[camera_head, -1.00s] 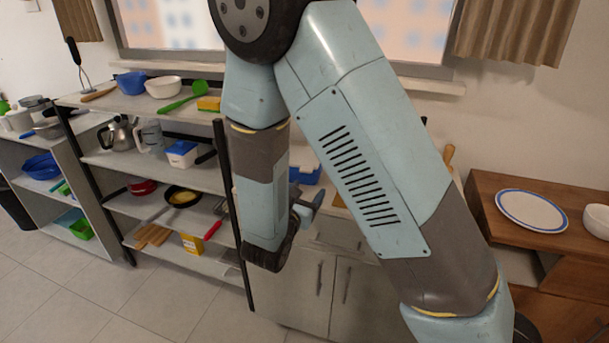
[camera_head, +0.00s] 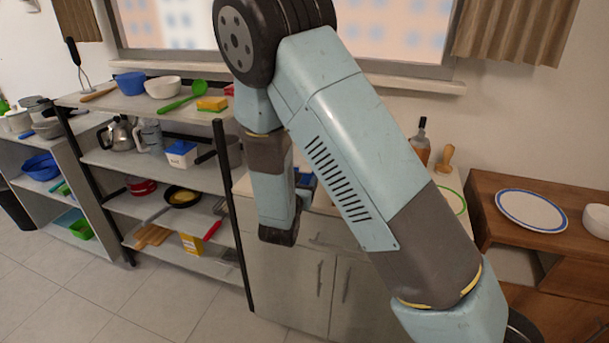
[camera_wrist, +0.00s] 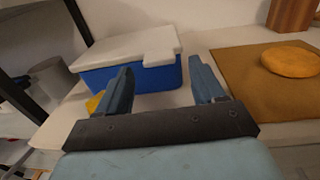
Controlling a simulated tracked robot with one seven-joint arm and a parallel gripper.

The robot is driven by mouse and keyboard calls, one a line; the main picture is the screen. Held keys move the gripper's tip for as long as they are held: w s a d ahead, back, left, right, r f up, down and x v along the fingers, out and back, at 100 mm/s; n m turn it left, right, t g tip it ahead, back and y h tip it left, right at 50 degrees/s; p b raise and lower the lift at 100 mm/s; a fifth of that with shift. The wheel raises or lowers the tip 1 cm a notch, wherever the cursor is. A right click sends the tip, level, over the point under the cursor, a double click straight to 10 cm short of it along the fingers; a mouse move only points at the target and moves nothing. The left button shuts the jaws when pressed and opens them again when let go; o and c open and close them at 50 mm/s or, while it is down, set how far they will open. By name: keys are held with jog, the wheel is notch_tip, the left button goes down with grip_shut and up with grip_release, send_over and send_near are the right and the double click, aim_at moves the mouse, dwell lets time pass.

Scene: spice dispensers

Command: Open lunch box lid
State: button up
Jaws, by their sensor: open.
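The lunch box (camera_wrist: 140,78) is a blue box with a white lid (camera_wrist: 125,48) lying closed on top. In the wrist view it stands on a pale counter ahead of my gripper (camera_wrist: 160,76). My gripper is open and empty, its two fingers apart and pointing toward the box's near side. The fingers overlap the box in the picture; I cannot tell whether they touch it. In the head view only a bit of blue (camera_head: 305,181) shows on the cabinet top behind my arm, which hides most of that area.
A brown board (camera_wrist: 255,85) with a round yellow-brown item (camera_wrist: 292,62) lies right of the box. A dark post (camera_wrist: 78,20) and a grey pot (camera_wrist: 50,80) are at left. A similar blue-and-white box (camera_head: 181,154) sits on the shelf. A bottle (camera_head: 421,142) stands behind my arm.

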jog(key=shift+x, duration=1.5)
jog(key=shift+c, duration=0.5)
grip_shut()
